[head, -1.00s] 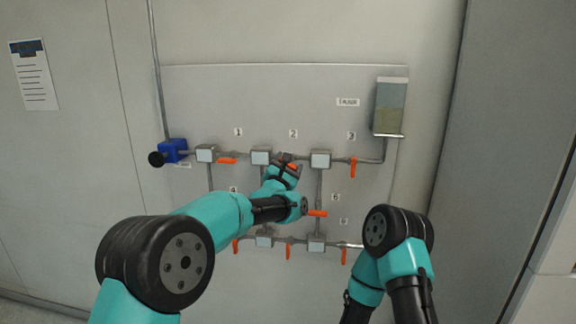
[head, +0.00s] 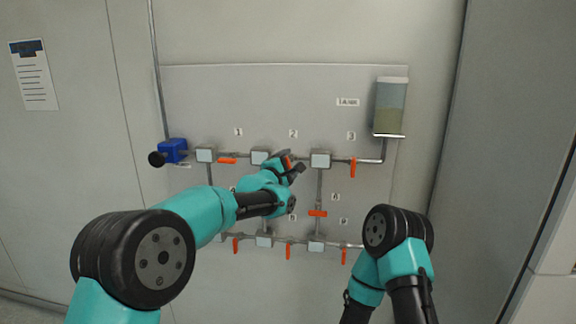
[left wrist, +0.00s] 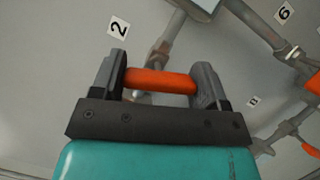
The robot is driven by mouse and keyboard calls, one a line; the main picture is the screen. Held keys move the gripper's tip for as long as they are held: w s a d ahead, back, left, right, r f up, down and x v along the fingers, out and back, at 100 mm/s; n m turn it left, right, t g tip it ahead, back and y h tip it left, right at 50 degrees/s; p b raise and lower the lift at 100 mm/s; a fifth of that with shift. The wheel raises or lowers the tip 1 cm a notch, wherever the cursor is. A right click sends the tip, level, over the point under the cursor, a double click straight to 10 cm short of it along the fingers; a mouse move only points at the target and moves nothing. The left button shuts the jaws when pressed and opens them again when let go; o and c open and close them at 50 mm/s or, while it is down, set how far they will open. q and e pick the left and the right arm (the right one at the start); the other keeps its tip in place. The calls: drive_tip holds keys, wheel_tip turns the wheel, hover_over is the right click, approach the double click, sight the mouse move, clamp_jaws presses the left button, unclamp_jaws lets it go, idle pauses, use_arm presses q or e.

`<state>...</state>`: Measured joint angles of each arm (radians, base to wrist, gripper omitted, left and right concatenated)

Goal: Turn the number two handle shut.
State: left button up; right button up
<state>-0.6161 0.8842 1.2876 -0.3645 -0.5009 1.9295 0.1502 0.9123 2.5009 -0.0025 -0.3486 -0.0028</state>
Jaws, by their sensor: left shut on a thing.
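The number two handle is a short orange bar (left wrist: 160,82), seen in the left wrist view between both finger pads, near the label 2 (left wrist: 118,26). In the head view only a small piece of the handle (head: 287,161) shows, just right of its grey valve box (head: 261,157) and below the label 2 (head: 293,134). My left gripper (head: 291,167) is shut on this handle; its jaws also show in the left wrist view (left wrist: 160,85). The handle's exact angle is hard to tell behind the fingers. My right gripper is outside the views.
The number one handle (head: 227,161) lies level to the left; the number three handle (head: 353,168) hangs down to the right. Several more orange handles line the lower pipe. A blue fitting (head: 172,150) is at left and a clear tank (head: 390,107) at upper right.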

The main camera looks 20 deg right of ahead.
use_arm(q)
drive_tip(key=m+g, duration=0.1)
drive_tip(key=m, duration=0.2)
drive_tip(key=shift+m+y, duration=0.3)
drive_tip(key=shift+y, duration=0.1)
drive_tip(key=o, duration=0.9)
drive_tip(key=shift+o, duration=0.2)
drive_tip(key=v, duration=1.7)
drive_tip(key=shift+a+r, duration=0.25)
